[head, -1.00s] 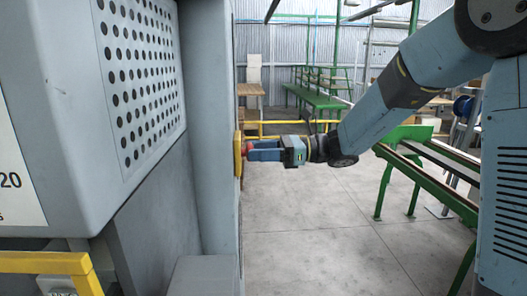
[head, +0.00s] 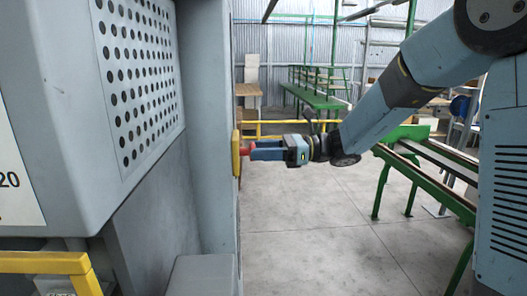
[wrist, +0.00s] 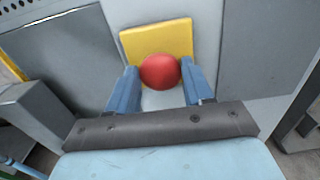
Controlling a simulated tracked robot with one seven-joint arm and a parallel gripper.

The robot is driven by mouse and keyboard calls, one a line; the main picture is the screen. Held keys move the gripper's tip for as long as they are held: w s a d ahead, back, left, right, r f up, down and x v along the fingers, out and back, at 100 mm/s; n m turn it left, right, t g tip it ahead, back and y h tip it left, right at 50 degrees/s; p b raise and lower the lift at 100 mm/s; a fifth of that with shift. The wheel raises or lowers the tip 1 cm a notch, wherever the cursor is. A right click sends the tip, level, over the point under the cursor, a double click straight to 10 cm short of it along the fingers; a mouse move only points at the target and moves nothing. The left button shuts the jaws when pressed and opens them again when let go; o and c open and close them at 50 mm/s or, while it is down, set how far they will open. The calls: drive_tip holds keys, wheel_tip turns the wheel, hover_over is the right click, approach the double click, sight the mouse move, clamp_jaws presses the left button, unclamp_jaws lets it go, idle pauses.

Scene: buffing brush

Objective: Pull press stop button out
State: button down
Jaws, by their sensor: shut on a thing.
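The red press stop button (wrist: 160,72) sits in front of a yellow plate (wrist: 157,36) on the grey machine in the wrist view. In the head view the red button (head: 245,151) stands out to the right of the yellow plate (head: 236,153). My gripper (head: 252,151) points left at it, level with the button. In the wrist view my gripper's two blue fingers (wrist: 160,82) lie on either side of the button and are shut on it. The button's stem and base are hidden behind its red head.
The grey machine (head: 206,130) with a perforated panel fills the left side. A yellow rail (head: 45,262) stands at the lower left. A green frame (head: 425,175) stands on the right. The floor (head: 310,220) below my arm is clear.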

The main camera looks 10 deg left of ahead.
drive_tip(key=c, duration=0.7)
unclamp_jaws()
drive_tip(key=shift+w+d, duration=0.25)
drive_tip(key=shift+w, duration=0.05)
drive_tip(key=shift+o, duration=1.2)
drive_tip(key=shift+s+a, duration=0.1)
drive_tip(key=v, duration=1.4)
drive_tip(key=shift+s+f, duration=0.1)
